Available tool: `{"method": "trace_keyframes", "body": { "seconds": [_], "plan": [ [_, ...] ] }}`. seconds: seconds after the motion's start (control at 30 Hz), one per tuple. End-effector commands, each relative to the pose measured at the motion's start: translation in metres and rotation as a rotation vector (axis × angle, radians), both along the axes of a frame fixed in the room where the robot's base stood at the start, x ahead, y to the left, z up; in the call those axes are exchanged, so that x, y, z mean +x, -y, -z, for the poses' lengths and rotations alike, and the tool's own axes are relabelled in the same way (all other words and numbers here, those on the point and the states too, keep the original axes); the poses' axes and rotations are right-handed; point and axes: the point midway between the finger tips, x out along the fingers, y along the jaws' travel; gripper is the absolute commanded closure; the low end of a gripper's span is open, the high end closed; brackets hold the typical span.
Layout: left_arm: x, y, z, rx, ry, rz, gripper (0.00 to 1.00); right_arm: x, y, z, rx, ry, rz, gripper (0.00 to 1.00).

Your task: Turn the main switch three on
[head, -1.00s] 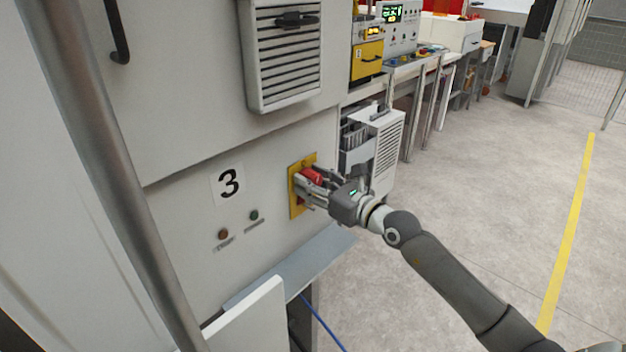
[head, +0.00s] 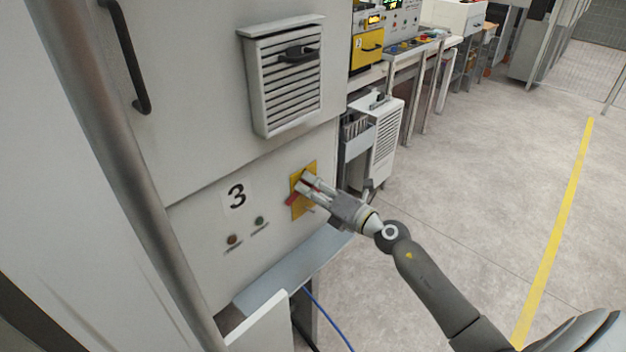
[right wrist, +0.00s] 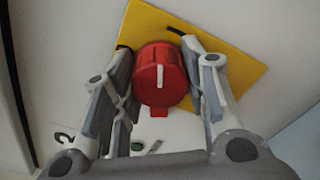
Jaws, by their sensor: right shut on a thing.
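My right gripper is shut on the knob. My left gripper does not show.
Two small indicator buttons (head: 259,221) sit below the label. A sloping grey ledge (head: 290,275) juts out under the switch. A vented cover (head: 288,85) is above. A white unit (head: 385,140) stands behind the gripper. The floor at the right is clear.

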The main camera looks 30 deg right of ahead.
Motion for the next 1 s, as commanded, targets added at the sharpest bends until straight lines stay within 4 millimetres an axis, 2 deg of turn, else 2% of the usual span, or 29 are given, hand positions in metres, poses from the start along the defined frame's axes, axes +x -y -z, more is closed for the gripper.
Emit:
{"method": "trace_keyframes", "body": {
  "seconds": [0.1,0.5,1.0],
  "plan": [
    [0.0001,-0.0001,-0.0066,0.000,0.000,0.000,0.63,0.0000,0.0008,-0.0012,0.095,-0.035,0.001,0.84],
    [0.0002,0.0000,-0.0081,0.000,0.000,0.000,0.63,0.0001,0.0009,0.0002,0.328,-0.114,0.002,0.84],
    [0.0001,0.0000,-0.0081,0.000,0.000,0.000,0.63,0.0000,0.0004,0.0006,0.398,-0.140,0.001,0.84]
  ]
}}
